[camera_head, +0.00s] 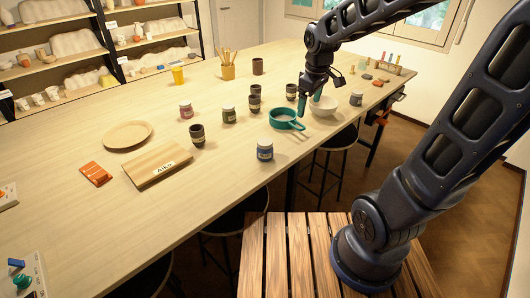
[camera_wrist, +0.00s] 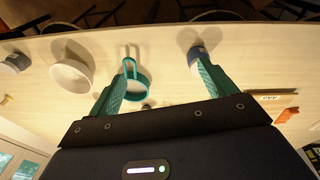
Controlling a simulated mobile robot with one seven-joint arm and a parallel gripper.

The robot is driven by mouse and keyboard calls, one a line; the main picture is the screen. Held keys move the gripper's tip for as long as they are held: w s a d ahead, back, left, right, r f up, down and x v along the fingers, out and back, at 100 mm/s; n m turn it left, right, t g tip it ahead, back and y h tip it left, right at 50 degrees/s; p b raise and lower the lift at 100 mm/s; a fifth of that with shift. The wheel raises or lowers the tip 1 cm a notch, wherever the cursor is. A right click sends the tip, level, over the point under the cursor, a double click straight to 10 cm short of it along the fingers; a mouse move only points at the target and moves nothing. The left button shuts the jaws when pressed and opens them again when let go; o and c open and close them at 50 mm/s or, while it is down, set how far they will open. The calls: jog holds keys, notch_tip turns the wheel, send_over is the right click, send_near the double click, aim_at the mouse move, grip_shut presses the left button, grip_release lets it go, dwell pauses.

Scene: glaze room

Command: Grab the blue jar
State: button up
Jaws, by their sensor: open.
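The blue jar (camera_head: 265,150) stands upright near the table's front edge, with a pale label and a greyish lid. It also shows in the wrist view (camera_wrist: 196,53), partly covered by the right finger. My gripper (camera_head: 311,98) is open and empty above the table, right of the jar and beyond it, near the teal-handled pan and white bowl.
A teal pan (camera_head: 287,125) stands between the jar and my gripper's side. A white bowl (camera_head: 323,111) and a grey jar (camera_head: 356,98) stand farther right. Dark cups (camera_head: 197,140), an olive jar (camera_head: 229,114) and a cutting board (camera_head: 157,167) lie left. Stools (camera_head: 228,215) stand below the front edge.

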aim_at(265, 141)
jog(key=a+f+n, duration=0.2)
jog(key=a+f, duration=0.1)
jog(key=a, duration=0.1)
jog(key=w+a+f+n+g, duration=0.1)
jog(key=a+f+n, duration=0.1)
jog(key=a, duration=0.3)
jog(key=a+f+n, duration=0.3)
jog(key=a, duration=0.1)
jog(key=shift+w+a+f+g+h, duration=0.15)
jog(key=shift+a+f+g+h, duration=0.15)
jog(key=shift+a+f+g, duration=0.1)
jog(key=shift+a+f, duration=0.15)
jog(key=shift+f, duration=5.35)
jog(key=c, duration=1.2)
jog(key=shift+r, duration=0.1)
